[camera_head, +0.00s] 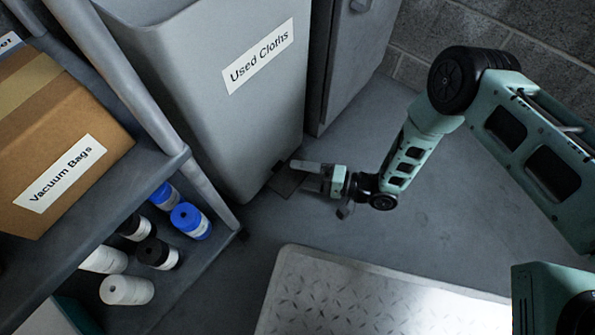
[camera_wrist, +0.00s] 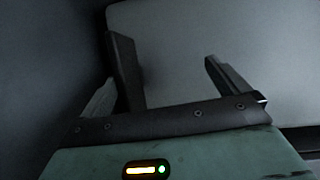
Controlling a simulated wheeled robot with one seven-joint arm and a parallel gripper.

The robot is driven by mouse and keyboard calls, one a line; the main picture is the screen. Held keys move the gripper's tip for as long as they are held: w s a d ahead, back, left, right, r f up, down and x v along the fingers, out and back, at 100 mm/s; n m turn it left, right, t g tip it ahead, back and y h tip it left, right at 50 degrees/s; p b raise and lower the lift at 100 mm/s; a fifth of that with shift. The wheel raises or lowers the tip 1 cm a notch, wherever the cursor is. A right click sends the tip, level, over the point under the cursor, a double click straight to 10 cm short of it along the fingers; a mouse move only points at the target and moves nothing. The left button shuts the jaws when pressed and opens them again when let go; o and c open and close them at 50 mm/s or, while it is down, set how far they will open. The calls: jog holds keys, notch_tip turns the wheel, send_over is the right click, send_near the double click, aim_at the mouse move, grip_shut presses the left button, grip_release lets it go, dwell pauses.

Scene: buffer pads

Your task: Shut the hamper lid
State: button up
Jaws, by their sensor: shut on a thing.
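The grey hamper (camera_head: 215,95), labelled "Used Cloths", stands upright at the upper middle of the head view. Its top is cut off by the picture's edge, so I cannot tell how its lid stands. A dark flat pedal (camera_head: 284,180) juts out low at its base. My gripper (camera_head: 302,174) is down near the floor at that pedal. In the wrist view, my gripper (camera_wrist: 168,85) has its fingers apart, with a dark slab (camera_wrist: 125,70), seemingly the pedal, between them against the left finger. A pale surface fills the view behind.
A metal shelf (camera_head: 190,165) at left holds a "Vacuum Bags" box (camera_head: 60,135) and several spools, including a blue one (camera_head: 190,220). A grey cabinet (camera_head: 350,60) stands right of the hamper. A metal tread plate (camera_head: 335,295) lies in front. Floor to the right is clear.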

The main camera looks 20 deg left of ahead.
jog(key=shift+w+d+r, duration=0.2)
jog(key=shift+d+r, duration=0.05)
jog(key=shift+d, duration=0.35)
jog(key=shift+w+d+r, duration=0.15)
jog(key=shift+d+r, duration=0.1)
jog(key=shift+d, duration=1)
jog(key=c, duration=1.1)
jog(key=shift+o, duration=0.2)
jog(key=d+p, duration=0.1)
jog(key=d, duration=1.3)
jog(key=shift+s+f+p, duration=0.15)
jog(key=shift+f+p, duration=0.15)
jog(key=shift+p, duration=0.1)
